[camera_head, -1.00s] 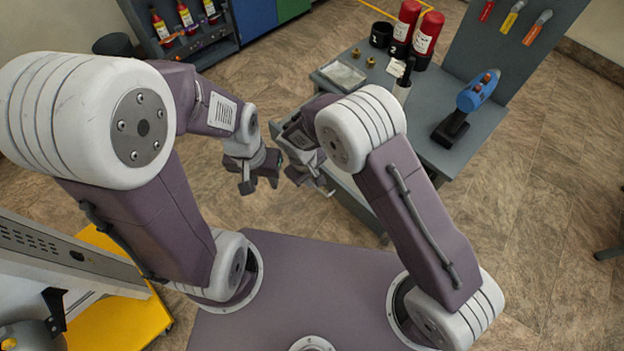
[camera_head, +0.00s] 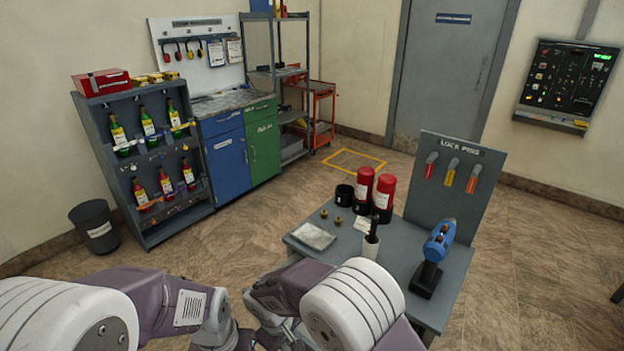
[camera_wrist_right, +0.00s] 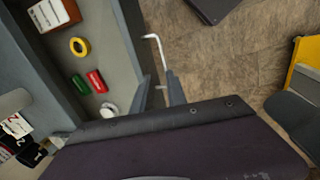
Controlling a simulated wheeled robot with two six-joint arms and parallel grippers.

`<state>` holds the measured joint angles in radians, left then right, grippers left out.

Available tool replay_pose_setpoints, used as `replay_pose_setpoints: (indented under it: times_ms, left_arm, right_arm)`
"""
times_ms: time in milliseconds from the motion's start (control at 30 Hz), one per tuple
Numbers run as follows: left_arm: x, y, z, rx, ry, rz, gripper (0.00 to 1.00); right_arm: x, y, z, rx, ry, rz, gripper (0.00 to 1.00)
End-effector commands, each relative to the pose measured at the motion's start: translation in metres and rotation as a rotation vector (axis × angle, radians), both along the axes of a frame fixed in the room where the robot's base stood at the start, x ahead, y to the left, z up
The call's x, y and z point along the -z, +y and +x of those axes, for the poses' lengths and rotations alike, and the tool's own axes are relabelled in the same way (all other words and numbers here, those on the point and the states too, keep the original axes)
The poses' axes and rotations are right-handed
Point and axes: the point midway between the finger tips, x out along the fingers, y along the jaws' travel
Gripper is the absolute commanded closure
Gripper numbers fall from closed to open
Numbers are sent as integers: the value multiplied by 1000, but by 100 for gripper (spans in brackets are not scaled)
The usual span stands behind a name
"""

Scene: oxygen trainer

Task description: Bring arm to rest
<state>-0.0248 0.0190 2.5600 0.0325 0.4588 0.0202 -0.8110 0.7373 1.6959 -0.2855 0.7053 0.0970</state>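My left arm (camera_head: 175,312) and my right arm (camera_head: 290,290) show along the bottom of the head view, bent with their wrists close together. My left gripper is below the picture edge. My right gripper (camera_wrist_right: 158,88) shows in the right wrist view with its two dark fingers apart. A pale bent rod (camera_wrist_right: 156,48), perhaps a drawer handle, appears between and beyond the fingertips; I cannot tell whether they touch it. An open drawer (camera_wrist_right: 125,40) lies beside the fingers, holding a yellow ring (camera_wrist_right: 79,46), a green piece (camera_wrist_right: 81,84) and a red piece (camera_wrist_right: 97,81).
The grey workbench (camera_head: 400,255) stands ahead right with red cylinders (camera_head: 384,192), a blue drill (camera_head: 438,243) and a lock-pin panel (camera_head: 450,200). A bottle rack (camera_head: 150,165) and bin (camera_head: 95,225) stand left. The floor (camera_head: 265,215) between is clear.

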Motion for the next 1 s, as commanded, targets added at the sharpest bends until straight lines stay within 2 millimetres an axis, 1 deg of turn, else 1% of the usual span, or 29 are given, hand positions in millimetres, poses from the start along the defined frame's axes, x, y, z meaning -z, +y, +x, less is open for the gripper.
replay_pose_setpoints:
  times_ms: [67, 100, 167, 200, 233, 267, 300, 367, 400, 467, 500, 600, 667, 733, 1000]
  left_arm:
    - [-1, 0, 0, 0, 0, 0, 64]
    - [-1, 0, 0, 0, 0, 0, 64]
    - [-2, 0, 0, 0, 0, 0, 64]
    - [-2, 0, 0, 0, 0, 0, 64]
    - [-2, 0, 0, 0, 0, 0, 64]
    - [-3, 0, 0, 0, 0, 0, 64]
    - [-3, 0, 0, 0, 0, 0, 64]
    - [-3, 0, 0, 0, 0, 0, 64]
    - [-3, 0, 0, 0, 0, 0, 64]
    - [-4, 0, 0, 0, 0, 0, 64]
    - [-3, 0, 0, 0, 0, 0, 64]
    - [-3, 0, 0, 0, 0, 0, 64]
    - [-3, 0, 0, 0, 0, 0, 64]
    - [-3, 0, 0, 0, 0, 0, 64]
    - [-3, 0, 0, 0, 0, 0, 64]
  right_arm:
    - [-20, -20, 28, 81, -33, 31, 82]
    - [-36, -40, 45, 143, -56, 50, 82]
    - [-60, -88, 60, 268, -76, 71, 82]
    - [-74, -124, 61, 366, -82, 88, 82]
    - [-83, -151, 57, 440, -85, 102, 82]
    - [-90, -177, 49, 516, -85, 117, 82]
    - [-97, -208, 33, 616, -85, 138, 82]
    - [-101, -244, 1, 755, -79, 171, 82]
    - [-99, -259, -21, 829, -71, 191, 82]
    - [-93, -267, -50, 901, -54, 211, 82]
    - [-87, -267, -66, 925, -37, 220, 82]
    - [-73, -261, -91, 946, 5, 224, 82]
    - [-70, -259, -95, 952, 10, 231, 82]
    - [-71, -259, -90, 945, -4, 240, 82]
    - [-71, -258, -89, 943, -3, 238, 82]
